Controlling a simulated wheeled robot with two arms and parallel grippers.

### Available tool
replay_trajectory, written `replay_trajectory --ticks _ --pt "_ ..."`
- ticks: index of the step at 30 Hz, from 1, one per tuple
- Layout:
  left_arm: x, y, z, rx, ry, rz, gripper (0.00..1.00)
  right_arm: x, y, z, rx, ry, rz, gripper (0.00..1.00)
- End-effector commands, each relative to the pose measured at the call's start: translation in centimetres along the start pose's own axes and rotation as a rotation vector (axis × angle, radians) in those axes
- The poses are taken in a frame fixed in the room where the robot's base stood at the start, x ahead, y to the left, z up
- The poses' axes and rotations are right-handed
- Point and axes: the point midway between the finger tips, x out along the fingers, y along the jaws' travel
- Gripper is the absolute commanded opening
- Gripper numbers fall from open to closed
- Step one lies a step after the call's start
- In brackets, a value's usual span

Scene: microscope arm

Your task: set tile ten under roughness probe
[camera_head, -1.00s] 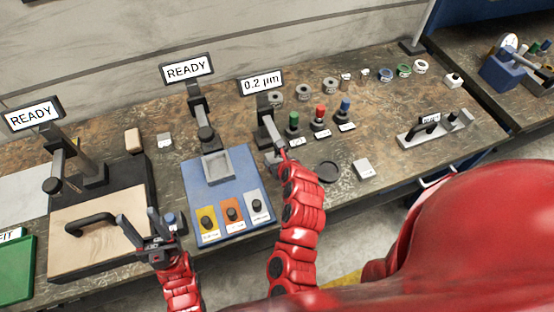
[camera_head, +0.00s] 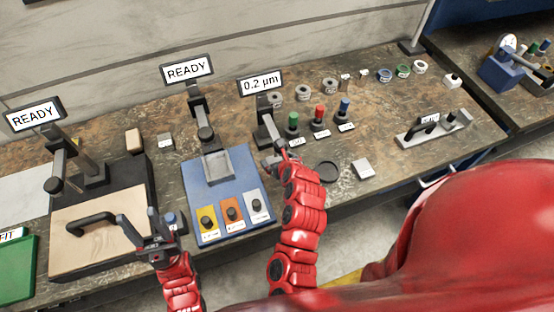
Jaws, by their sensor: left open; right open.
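The roughness probe appears to be the black stand (camera_head: 264,112) under a display (camera_head: 261,84) reading "0.2 µm". Its lower end is partly hidden by my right gripper (camera_head: 275,160), which is at the foot of the stand; its fingers are small and hard to make out. A pale square tile (camera_head: 364,168) lies on the bench to the right of it, past a dark round disc (camera_head: 328,170). I cannot read a number on either tile. My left gripper (camera_head: 139,225) is open and empty above the bench's front, beside the beige pad.
A blue station (camera_head: 193,180) with yellow, orange and grey cards stands between my grippers. A beige pad with a black handle (camera_head: 90,225) is at left, near a green tray (camera_head: 15,270). Several coloured knobs (camera_head: 320,115), rings and a long gauge (camera_head: 435,128) are to the right.

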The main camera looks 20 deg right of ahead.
Motion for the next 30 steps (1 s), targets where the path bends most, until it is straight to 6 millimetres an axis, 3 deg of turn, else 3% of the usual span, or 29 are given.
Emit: replay_trajectory --ticks 9,11,14,21,30 --pt "-0.8 0.0 0.1 0.0 0.0 0.0 0.5 -5.2 0.0 -0.2 0.005 -0.001 0.002 0.98" --pt "1.7 -0.1 -0.3 0.0 -0.001 0.0 0.5 -7.3 0.1 0.5 0.004 0.006 0.004 0.98" --pt "3.4 -0.2 -0.6 0.0 0.0 0.0 0.5 -9.2 -0.1 0.3 0.005 0.008 0.002 0.98" --pt "5.6 -0.3 -0.9 0.0 -0.001 0.0 0.5 -10.8 -0.1 0.0 0.003 0.006 0.0 0.98" --pt "5.8 -0.3 -1.0 0.0 0.0 0.0 0.5 -11.0 -0.1 -0.3 0.002 0.003 0.001 0.98"
